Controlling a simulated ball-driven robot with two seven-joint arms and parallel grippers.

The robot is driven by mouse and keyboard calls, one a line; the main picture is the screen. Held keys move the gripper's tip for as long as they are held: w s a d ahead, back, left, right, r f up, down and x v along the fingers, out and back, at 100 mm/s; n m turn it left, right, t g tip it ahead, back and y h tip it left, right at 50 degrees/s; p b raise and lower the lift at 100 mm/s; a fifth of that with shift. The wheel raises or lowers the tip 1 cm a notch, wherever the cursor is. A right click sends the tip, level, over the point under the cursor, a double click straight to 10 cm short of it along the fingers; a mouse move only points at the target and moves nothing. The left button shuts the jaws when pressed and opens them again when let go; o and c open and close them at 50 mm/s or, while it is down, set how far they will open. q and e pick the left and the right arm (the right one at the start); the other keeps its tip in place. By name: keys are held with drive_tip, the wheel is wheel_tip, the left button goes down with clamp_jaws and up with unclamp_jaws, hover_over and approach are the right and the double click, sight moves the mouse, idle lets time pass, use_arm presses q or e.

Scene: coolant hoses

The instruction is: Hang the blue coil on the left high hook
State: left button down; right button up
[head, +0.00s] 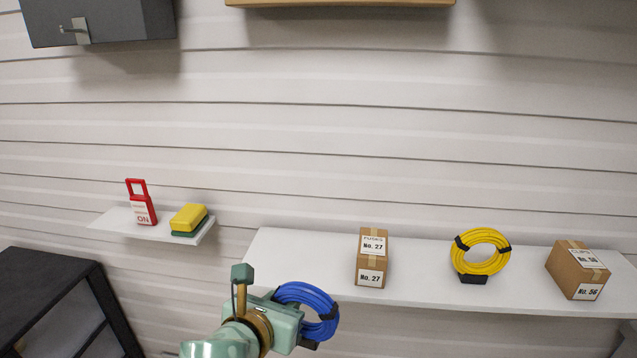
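The blue coil (318,300), a loop of blue hose with black ties and a black block at its bottom, is in the lower middle of the head view. It is in front of the white shelf's front edge, with nothing else seen bearing it. My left gripper (290,322), teal, comes in from the lower left and meets the coil's left side. It appears shut on the coil; its fingertips are hidden by its own body and the coil. My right gripper is not in view.
The white shelf (430,270) holds two cartons (371,258) (578,270) and a yellow coil (482,252). A small shelf (120,222) holds a red lockout tag (142,205) and a sponge (189,219). A grey box (115,22) and wooden board (340,3) are above. The wall between is clear.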

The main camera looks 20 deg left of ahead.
use_arm(q)
drive_tip(key=a+r+n+y+p, duration=0.2)
drive_tip(key=a+r+p, duration=1)
drive_tip(key=r+p, duration=0.1)
drive_tip(key=shift+s+a+r+y+p, duration=0.2)
drive_tip(key=shift+a+r+y+p, duration=0.2)
drive_tip(key=shift+r, duration=0.15)
drive_tip(key=shift+d+n, duration=0.1)
drive_tip(key=shift+n, duration=0.2)
drive_tip(key=w+f, duration=0.8)
drive_tip(key=w, duration=0.1)
drive_tip(key=w+f+b, duration=0.1)
drive_tip(key=w+f, duration=0.3)
drive_tip(key=w, duration=0.1)
drive_tip(key=shift+d+f, duration=0.25)
drive_tip(key=shift+f, duration=0.05)
